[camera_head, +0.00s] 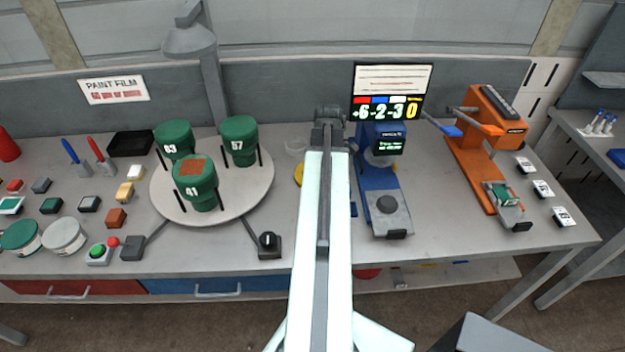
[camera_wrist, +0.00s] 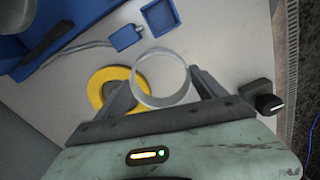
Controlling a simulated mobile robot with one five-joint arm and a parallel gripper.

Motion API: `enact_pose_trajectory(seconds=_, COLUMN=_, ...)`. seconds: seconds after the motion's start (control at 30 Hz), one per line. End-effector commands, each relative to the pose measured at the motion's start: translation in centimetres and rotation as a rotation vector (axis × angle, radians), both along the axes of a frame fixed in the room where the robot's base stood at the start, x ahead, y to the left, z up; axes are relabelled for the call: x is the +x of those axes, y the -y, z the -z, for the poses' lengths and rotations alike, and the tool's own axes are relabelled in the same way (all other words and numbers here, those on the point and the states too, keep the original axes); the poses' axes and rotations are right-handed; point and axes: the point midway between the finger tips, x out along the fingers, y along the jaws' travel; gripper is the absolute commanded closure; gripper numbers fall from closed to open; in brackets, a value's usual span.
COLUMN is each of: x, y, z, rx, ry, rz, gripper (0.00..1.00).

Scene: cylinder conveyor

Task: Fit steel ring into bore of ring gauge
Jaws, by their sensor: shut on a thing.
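My gripper (camera_wrist: 163,85) shows in the wrist view with its two fingers closed on opposite sides of a thin-walled steel ring (camera_wrist: 163,101). The ring's round opening faces the camera. The ring gauge is a yellow ring (camera_wrist: 97,90) on the grey bench, left of the steel ring and partly covered by it and a finger. In the wrist view the steel ring overlaps the gauge's right side; their gap in height is unclear. In the head view only a yellow edge of the gauge (camera_head: 298,174) shows beside my arm, which hides my fingertips.
A turntable (camera_head: 248,197) with green cans stands left of my arm. A blue instrument (camera_head: 388,190) and an orange one (camera_head: 472,165) stand right. A black knob box (camera_head: 268,246) sits near the front edge; it also shows in the wrist view (camera_wrist: 268,103).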

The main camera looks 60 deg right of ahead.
Motion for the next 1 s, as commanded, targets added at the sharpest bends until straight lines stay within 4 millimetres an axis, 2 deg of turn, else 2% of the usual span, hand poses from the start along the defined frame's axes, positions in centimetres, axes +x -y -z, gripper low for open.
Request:
enact_pose_trajectory(seconds=0.03, x=-1.7, y=-0.8, z=1.4, rx=0.000, ry=0.000, rz=0.004, gripper=0.74)
enact_pose_trajectory(seconds=0.1, x=-3.2, y=-1.2, z=2.0, rx=0.000, ry=0.000, rz=0.003, gripper=0.74)
enact_pose_trajectory(seconds=0.17, x=-3.6, y=-1.2, z=2.0, rx=0.000, ry=0.000, rz=0.001, gripper=0.74)
enact_pose_trajectory(seconds=0.27, x=-3.0, y=-0.6, z=1.8, rx=0.000, ry=0.000, rz=-0.002, gripper=0.74)
enact_pose_trajectory(seconds=0.8, x=7.0, y=7.4, z=3.0, rx=0.000, ry=0.000, rz=-0.003, gripper=0.74)
enact_pose_trajectory(seconds=1.0, x=8.5, y=8.4, z=3.1, rx=0.000, ry=0.000, rz=-0.003, gripper=0.74)
